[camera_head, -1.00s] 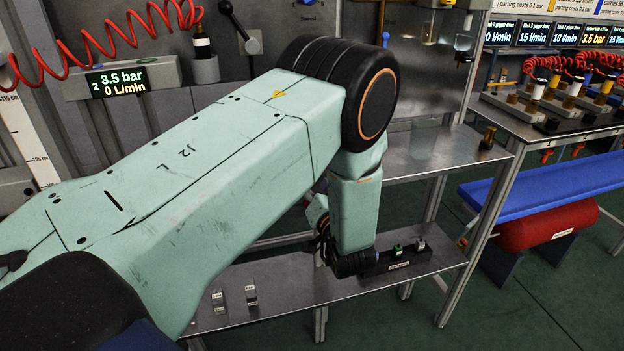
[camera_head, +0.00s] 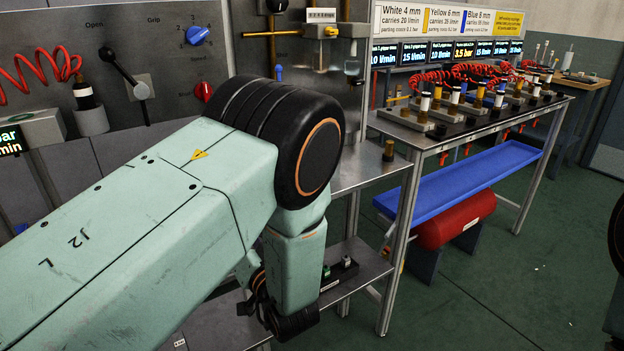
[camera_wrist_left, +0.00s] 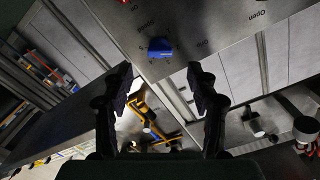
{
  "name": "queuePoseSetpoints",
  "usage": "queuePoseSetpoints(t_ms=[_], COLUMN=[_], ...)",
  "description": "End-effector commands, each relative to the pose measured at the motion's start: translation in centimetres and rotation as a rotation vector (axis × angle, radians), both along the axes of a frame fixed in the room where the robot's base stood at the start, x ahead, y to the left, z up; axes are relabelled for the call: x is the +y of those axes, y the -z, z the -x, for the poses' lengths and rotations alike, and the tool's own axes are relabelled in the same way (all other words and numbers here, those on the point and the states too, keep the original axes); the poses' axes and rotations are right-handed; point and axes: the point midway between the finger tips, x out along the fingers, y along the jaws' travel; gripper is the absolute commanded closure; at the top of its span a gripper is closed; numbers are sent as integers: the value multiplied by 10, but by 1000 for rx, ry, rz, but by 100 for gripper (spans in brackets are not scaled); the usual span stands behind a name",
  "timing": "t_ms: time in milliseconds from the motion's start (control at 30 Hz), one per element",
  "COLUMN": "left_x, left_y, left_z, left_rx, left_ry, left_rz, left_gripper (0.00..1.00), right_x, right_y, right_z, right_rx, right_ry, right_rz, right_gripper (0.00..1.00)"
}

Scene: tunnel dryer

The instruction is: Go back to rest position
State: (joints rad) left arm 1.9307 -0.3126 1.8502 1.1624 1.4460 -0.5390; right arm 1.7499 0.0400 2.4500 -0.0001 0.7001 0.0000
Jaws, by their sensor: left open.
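My left arm crosses the head view from the lower left, with its teal links in front of the metal bench. My left gripper shows in the left wrist view (camera_wrist_left: 162,88) with its two dark fingers spread apart and nothing between them. In the head view the gripper's fingers are mostly hidden behind my own forearm; a dark part of it shows at the lower edge of the wrist. Beyond the fingers, the wrist view shows a grey panel with a blue knob (camera_wrist_left: 160,47). My right gripper is in neither view.
A control panel with a blue knob (camera_head: 197,35) and a red knob (camera_head: 203,92) stands behind my arm. A small black holder (camera_head: 340,272) sits on the low shelf. To the right are a bench with coiled red hoses, a blue tray (camera_head: 460,185) and a red tank (camera_head: 455,220).

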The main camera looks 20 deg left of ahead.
Motion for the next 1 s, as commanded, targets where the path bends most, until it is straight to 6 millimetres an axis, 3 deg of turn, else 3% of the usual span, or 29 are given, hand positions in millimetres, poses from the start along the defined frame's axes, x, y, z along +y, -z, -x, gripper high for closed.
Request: queuePoseSetpoints(t_ms=[167, 267, 367, 500, 633, 800, 900, 1000], left_x=[-7, -20, -31, -44, -57, -73, -80, -82], left_y=[16, 51, 98, 160, 197, 217, 218, 216], left_z=[-5, -1, 24, 91, 167, 268, 313, 343], left_rx=[-2, 94, 254, 514, 747, 1018, 1130, 1185], left_ry=[48, 156, 241, 298, 305, 292, 285, 270], left_rz=[98, 220, 367, 566, 727, 900, 970, 1017], left_gripper=[41, 41, 41, 41, 41, 41, 41, 41], right_x=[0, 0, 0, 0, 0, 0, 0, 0], right_y=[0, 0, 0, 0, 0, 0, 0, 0], right_z=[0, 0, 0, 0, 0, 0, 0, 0], right_rx=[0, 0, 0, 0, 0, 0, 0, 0], right_ry=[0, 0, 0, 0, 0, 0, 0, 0], right_rz=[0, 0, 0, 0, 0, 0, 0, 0], right_gripper=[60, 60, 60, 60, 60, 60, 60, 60])
